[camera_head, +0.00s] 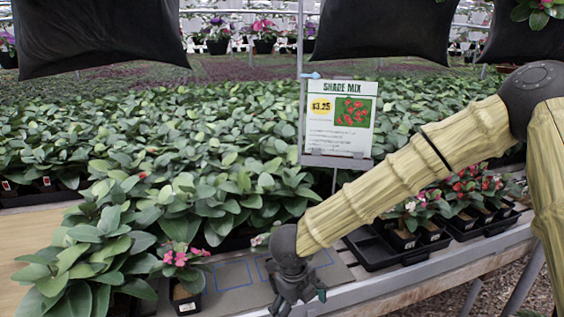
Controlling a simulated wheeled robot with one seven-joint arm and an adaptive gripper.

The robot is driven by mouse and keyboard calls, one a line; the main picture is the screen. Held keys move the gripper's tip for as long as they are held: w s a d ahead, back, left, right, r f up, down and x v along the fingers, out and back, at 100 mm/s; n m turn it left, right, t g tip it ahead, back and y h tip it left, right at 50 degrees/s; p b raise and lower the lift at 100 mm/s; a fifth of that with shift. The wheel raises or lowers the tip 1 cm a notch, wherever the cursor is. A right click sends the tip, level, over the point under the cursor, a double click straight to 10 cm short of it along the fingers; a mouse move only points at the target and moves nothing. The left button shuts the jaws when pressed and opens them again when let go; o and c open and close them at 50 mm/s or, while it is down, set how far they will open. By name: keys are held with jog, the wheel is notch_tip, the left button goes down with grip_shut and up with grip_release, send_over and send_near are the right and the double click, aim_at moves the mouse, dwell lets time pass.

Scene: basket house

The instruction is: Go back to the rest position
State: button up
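My gripper (297,300), dark grey, hangs at the end of my tan, jointed arm near the bottom centre. It points down over the front edge of a grey mat (248,294) on the bench. The lower fingers are small, partly cut off by the picture's edge, and I cannot tell how far apart they are. No plant shows clearly in the gripper. A small green patch shows at its right side. A pink-flowered potted plant (181,262) stands to the left of the gripper, apart from it.
Blue rectangles (234,275) are outlined on the mat. A black tray (372,254) holds potted flowers to the right, behind my forearm. A "Shade Mix" sign (340,118) stands among dense leafy plants (215,165). A large leafy plant (95,255) is at lower left.

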jog(key=s+d+f+n+t, duration=0.1)
jog(key=s+d+f+n, duration=0.25)
jog(key=f+n, duration=0.2)
jog(key=s+d+f+n+p, duration=0.1)
jog(key=s+d+f+n, duration=0.1)
jog(key=d+f+n, duration=0.35)
jog(key=s+d+f+n+t, duration=0.1)
jog(key=s+d+f+n, duration=0.15)
jog(key=f, duration=0.55)
jog(key=s+d+f+n+g, duration=0.1)
jog(key=s+d+f+n, duration=0.1)
jog(key=s+n, duration=0.3)
jog(key=s+d+f+n+g+y+p, duration=0.1)
jog(key=s+d+f+n, duration=0.1)
jog(key=s+n, duration=0.3)
jog(key=s+d+f+n+g, duration=0.1)
jog(key=s+n, duration=0.4)
jog(key=s, duration=0.6)
notch_tip(320, 180, down, 2)
jog(key=shift+s+d+f+y, duration=0.3)
jog(key=shift+s+d, duration=0.1)
jog(key=shift+d, duration=0.4)
